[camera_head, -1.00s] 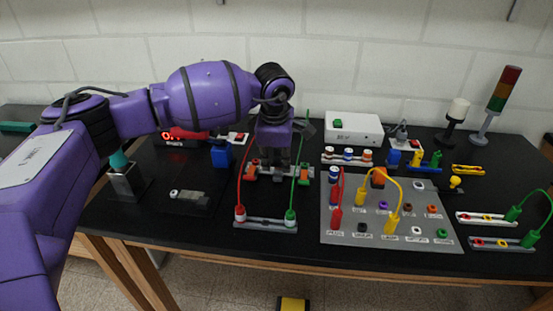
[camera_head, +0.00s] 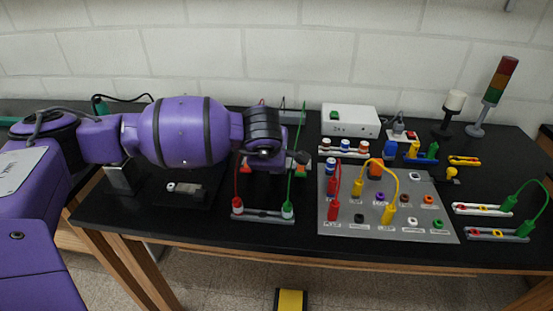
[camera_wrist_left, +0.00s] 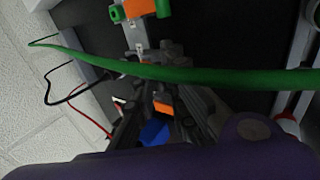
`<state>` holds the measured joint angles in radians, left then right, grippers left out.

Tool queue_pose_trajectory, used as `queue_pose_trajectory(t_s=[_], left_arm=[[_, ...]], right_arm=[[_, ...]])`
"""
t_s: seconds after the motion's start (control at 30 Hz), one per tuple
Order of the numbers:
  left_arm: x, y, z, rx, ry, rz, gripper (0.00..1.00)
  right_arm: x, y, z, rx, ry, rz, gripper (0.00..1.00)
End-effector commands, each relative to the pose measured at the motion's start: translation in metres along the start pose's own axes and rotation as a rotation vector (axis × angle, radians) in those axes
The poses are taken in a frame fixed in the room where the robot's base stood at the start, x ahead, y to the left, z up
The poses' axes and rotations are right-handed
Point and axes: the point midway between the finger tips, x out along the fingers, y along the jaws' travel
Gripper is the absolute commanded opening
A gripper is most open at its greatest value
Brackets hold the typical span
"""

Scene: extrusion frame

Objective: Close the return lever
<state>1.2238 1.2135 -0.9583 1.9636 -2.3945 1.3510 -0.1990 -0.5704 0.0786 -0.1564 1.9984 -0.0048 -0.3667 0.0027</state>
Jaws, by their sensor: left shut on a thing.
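In the head view my left gripper is hidden behind its own purple wrist, over the stand with the red cable (camera_head: 238,168) and the green cable (camera_head: 300,138). Orange-and-green connector parts (camera_head: 301,157) show just right of the wrist. In the wrist view, the dark fingers of my left gripper (camera_wrist_left: 160,90) are close together, with an orange part (camera_wrist_left: 163,106) between them. It looks like a lever, but I cannot tell which one. An orange-and-green connector (camera_wrist_left: 140,10) is farther up, apart from the fingers. The green cable (camera_wrist_left: 170,73) crosses in front. My right gripper is not in view.
A grey panel (camera_head: 340,237) with coloured sockets and a yellow cable (camera_head: 390,178) lies to the right. A white box (camera_head: 350,122) stands behind it. Bare black table shows in front of the stand.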

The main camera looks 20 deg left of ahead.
Motion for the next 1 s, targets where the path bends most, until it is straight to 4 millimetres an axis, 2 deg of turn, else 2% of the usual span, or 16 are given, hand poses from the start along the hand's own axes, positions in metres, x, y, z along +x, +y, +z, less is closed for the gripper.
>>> queue_pose_trajectory(t_s=[0.3, 0.33, 0.47, 0.8, 0.87, 1.0], left_arm=[[0.002, -0.001, -0.001, -0.001, 0.002, -0.001, 0.00], [0.002, -0.001, -0.001, -0.001, 0.002, -0.001, 0.13], [0.001, -0.001, -0.001, -0.001, 0.002, 0.000, 0.29], [-0.003, 0.001, 0.000, -0.001, 0.001, 0.003, 0.29], [-0.007, 0.002, 0.000, -0.001, 0.001, 0.004, 0.29], [-0.030, 0.002, 0.000, 0.000, -0.001, 0.005, 0.29]], right_arm=[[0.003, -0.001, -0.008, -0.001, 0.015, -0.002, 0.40], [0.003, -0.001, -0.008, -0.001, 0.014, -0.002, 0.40], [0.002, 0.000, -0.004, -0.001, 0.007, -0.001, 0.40], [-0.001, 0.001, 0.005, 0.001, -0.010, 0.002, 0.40], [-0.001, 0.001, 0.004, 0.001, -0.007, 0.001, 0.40], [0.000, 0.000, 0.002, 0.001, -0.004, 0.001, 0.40]])
